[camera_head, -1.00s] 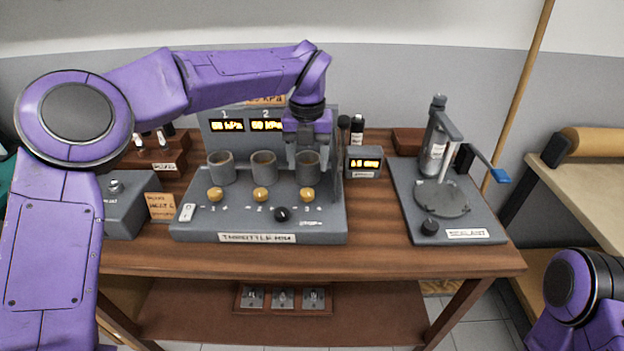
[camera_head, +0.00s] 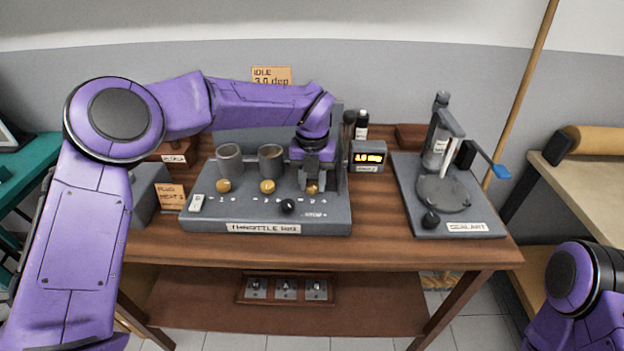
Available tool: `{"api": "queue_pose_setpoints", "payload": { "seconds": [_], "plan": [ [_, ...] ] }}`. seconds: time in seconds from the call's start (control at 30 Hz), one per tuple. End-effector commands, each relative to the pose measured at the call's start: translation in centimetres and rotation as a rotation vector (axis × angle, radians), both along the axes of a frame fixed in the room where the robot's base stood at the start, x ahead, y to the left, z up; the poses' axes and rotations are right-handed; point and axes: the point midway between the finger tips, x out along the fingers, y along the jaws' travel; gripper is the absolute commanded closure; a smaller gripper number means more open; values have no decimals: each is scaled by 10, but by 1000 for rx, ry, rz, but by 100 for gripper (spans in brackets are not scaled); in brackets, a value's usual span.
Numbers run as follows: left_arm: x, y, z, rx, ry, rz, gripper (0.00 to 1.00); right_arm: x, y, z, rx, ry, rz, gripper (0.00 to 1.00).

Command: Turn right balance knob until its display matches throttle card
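The throttle box (camera_head: 190,222) stands on the bench with a row of yellow knobs. The right one (camera_head: 312,188) is mostly covered by my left gripper (camera_head: 312,188), whose fingers point down around it. I cannot tell whether they are shut on it. The left knob (camera_head: 224,185) and middle knob (camera_head: 267,186) are free. My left arm hides the kPa displays on the box's back panel. A card (camera_head: 271,76) above the panel reads "IDLE 3.0 deg"; any further lines are hidden. My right gripper is out of view.
A black knob (camera_head: 288,206) sits just left of the gripper, in front of the yellow row. Grey cups (camera_head: 230,158) stand behind the knobs. A small lit display (camera_head: 369,158), seemingly in degrees, is right of the box. The sealant stand (camera_head: 468,214) is farther right.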

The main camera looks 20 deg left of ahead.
Motion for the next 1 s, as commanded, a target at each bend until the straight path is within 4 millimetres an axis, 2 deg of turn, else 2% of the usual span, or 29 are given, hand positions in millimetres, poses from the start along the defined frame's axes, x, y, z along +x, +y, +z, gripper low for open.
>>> {"api": "queue_pose_setpoints", "payload": {
  "seconds": [0.37,1.0],
  "plan": [
    [1,1,-3,1,-3,86,95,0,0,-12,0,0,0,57],
    [2,1,-4,0,-6,588,95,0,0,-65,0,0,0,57]
  ]
}}
